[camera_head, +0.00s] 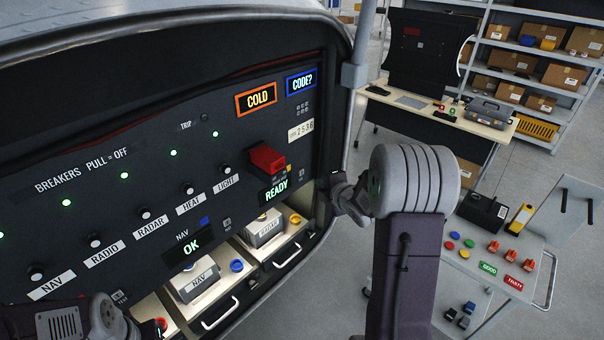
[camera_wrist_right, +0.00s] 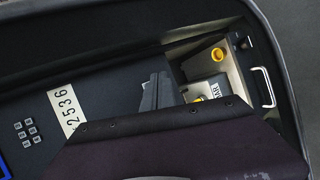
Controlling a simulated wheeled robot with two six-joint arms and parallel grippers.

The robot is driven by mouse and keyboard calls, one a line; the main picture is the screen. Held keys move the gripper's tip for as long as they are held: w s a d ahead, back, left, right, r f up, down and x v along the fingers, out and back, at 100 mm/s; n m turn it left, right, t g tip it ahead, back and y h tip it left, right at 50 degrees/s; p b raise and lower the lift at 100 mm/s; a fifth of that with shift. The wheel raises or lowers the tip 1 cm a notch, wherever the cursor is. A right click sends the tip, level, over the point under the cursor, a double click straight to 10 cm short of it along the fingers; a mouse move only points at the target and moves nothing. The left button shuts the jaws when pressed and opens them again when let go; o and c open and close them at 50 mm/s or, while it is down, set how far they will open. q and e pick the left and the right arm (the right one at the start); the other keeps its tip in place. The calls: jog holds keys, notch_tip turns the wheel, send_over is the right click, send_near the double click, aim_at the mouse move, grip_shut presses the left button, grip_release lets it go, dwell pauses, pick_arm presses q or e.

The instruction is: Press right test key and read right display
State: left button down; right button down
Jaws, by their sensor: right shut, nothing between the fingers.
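The right display (camera_head: 276,190) is lit green and reads READY, below a red switch cover (camera_head: 267,158) on the black panel. A small dark key with a tiny label (camera_head: 301,174) sits right of the cover; the label is too small to read surely. My right gripper (camera_head: 339,190) is shut and empty at the panel's right edge, apart from the display. It also shows in the right wrist view (camera_wrist_right: 157,92), beside the 2536 plate (camera_wrist_right: 66,112). My left gripper (camera_head: 62,323) is partly cut off at the bottom left; its fingers are unclear.
The left display (camera_head: 187,248) reads OK. COLD (camera_head: 261,98) and CODE? (camera_head: 301,82) screens are above. Breaker knobs line the panel. A cart (camera_head: 520,240) and desk (camera_head: 490,126) stand right.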

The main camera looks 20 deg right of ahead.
aim_at(301, 172)
jog(key=w, duration=0.2)
jog(key=w+a, duration=0.1)
jog(key=shift+w+a+f+b, duration=0.1)
jog(key=shift+w+a+b, duration=0.1)
jog(key=shift+w+b, duration=0.2)
dwell(0.6)
dwell(1.1)
jog(key=shift+w+a, duration=0.15)
jog(key=shift+w, duration=0.25)
